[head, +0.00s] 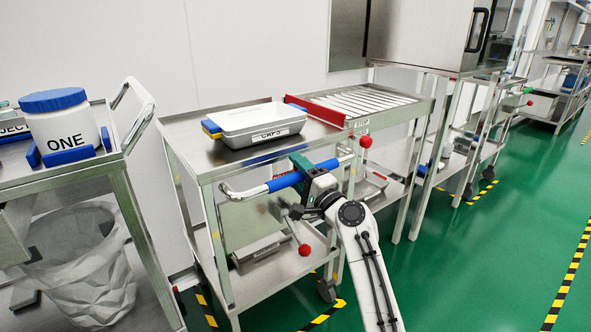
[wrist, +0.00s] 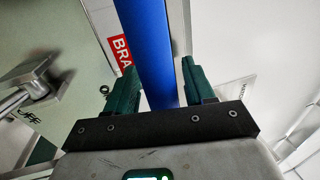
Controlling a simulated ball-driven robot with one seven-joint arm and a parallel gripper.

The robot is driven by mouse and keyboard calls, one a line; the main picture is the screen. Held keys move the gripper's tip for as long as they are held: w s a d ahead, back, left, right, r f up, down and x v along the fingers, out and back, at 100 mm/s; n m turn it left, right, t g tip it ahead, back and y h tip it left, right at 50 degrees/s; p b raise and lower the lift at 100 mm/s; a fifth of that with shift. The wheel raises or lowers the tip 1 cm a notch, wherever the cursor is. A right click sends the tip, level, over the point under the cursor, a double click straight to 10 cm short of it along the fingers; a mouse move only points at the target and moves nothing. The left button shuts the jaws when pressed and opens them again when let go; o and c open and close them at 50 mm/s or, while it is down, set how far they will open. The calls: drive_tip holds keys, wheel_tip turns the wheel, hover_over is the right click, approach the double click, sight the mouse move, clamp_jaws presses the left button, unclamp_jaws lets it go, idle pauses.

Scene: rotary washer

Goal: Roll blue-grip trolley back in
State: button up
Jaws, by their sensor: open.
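The steel trolley (head: 207,169) stands in the middle of the head view, with a handle across its near side. The handle's blue grip (head: 284,182) also shows in the wrist view (wrist: 147,40). There it runs between my gripper's two green fingers. My gripper (head: 302,168) is open, with one finger on each side of the blue grip and a gap on the right side. In the head view my gripper and arm hide part of the handle and the trolley's right side. A lever with a red knob (head: 304,250) sits below the handle.
A grey box labelled CAPS (head: 255,120) lies on the trolley top. A roller table (head: 362,101) with a red-knobbed lever (head: 365,142) adjoins behind. A cart with a white tub (head: 62,122) stands at left. Green floor (head: 480,240) is clear at right.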

drive_tip(key=p+v, duration=0.2)
drive_tip(key=v, duration=0.8)
drive_tip(key=shift+s, duration=0.1)
drive_tip(key=s+d+f+n+g+h, duration=0.2)
drive_tip(key=s+d+f+n+g, duration=0.15)
drive_tip(key=s+f, duration=0.6)
drive_tip(key=s+d+f+n+g+h, duration=0.2)
drive_tip(key=s+d+f+n+g, duration=0.15)
drive_tip(key=s+f, duration=0.6)
drive_tip(key=s+d+f+n+g+h, duration=0.1)
drive_tip(key=s+d+f+g+h, duration=0.3)
drive_tip(key=s, duration=0.6)
drive_tip(key=s+d+f+n+g+h, duration=0.1)
drive_tip(key=s+d+g+h, duration=0.1)
drive_tip(key=s+d, duration=0.6)
drive_tip(key=s+d+f+n+g+h, duration=0.1)
drive_tip(key=s+d+f+g+h, duration=0.15)
drive_tip(key=s, duration=0.85)
wheel_tip(320, 180, up, 29)
drive_tip(key=p, duration=3)
drive_tip(key=shift+r, duration=0.1)
drive_tip(key=shift+c, duration=0.2)
